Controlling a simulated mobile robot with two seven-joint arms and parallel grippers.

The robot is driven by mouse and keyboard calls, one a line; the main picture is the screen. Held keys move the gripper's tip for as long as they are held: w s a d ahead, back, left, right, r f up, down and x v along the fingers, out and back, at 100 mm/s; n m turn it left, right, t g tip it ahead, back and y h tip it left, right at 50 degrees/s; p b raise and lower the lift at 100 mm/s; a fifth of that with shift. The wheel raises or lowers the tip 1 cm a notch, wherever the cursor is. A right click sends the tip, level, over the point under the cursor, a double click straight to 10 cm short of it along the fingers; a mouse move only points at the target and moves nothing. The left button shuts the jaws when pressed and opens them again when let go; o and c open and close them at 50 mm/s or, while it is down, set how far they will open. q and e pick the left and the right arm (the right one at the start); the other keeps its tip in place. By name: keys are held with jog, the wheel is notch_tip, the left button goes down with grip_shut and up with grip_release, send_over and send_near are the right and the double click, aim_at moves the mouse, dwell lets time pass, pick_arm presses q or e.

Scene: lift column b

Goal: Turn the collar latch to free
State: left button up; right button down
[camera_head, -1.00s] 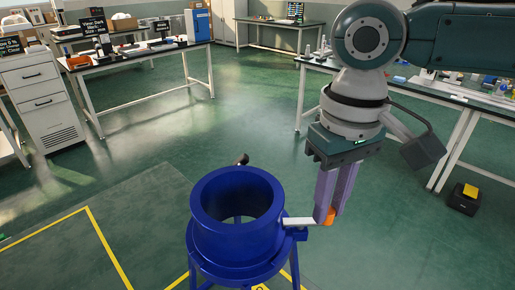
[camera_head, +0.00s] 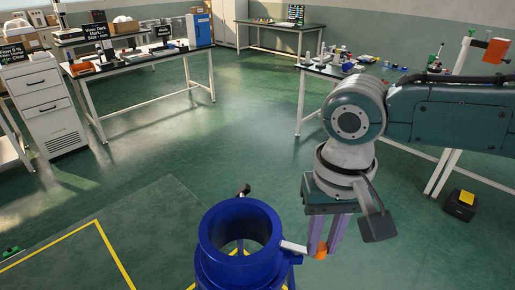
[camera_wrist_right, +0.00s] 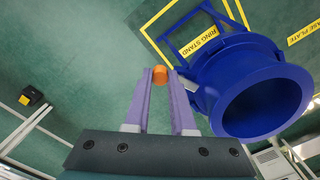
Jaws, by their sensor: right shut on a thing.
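A blue ring-shaped collar (camera_head: 240,235) stands low in the head view; it fills the right of the wrist view (camera_wrist_right: 265,100). A pale flat lever (camera_head: 293,247), the latch, sticks out from its right side and slants slightly down to the right. The lever ends in an orange knob (camera_head: 320,251). My right gripper (camera_head: 327,250) points down with its two lilac fingers closed around this knob. The wrist view shows the orange knob (camera_wrist_right: 159,74) between the fingertips. My left gripper is not in view.
The collar sits on a blue stand labelled "RING STAND" (camera_wrist_right: 198,41). A dark knob (camera_head: 242,190) sticks up behind the collar. Workbenches (camera_head: 135,60) with goods stand at the back. A black box with a yellow top (camera_head: 461,204) lies at right. The floor between is free.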

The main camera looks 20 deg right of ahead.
aim_at(303, 254)
jog(key=m+p, duration=0.2)
jog(key=s+a+m+p, duration=0.1)
jog(key=p, duration=0.1)
jog(key=shift+r+m, duration=0.3)
jog(key=shift+m, duration=0.1)
jog(key=shift+w+a+f+m+p, duration=0.1)
jog(key=shift+a+m+p, duration=0.6)
jog(key=shift+m, duration=0.95)
jog(key=shift+s+a+f+m+p, duration=0.1)
jog(key=shift+a+m+p, duration=0.2)
jog(key=shift+m+p, duration=1.05)
jog(key=shift+w+a+f+m+p, duration=0.1)
jog(key=shift+a+m+p, duration=0.4)
jog(key=shift+m, duration=1.5)
jog(key=c, duration=0.8)
grip_release()
jog(key=shift+o, duration=0.2)
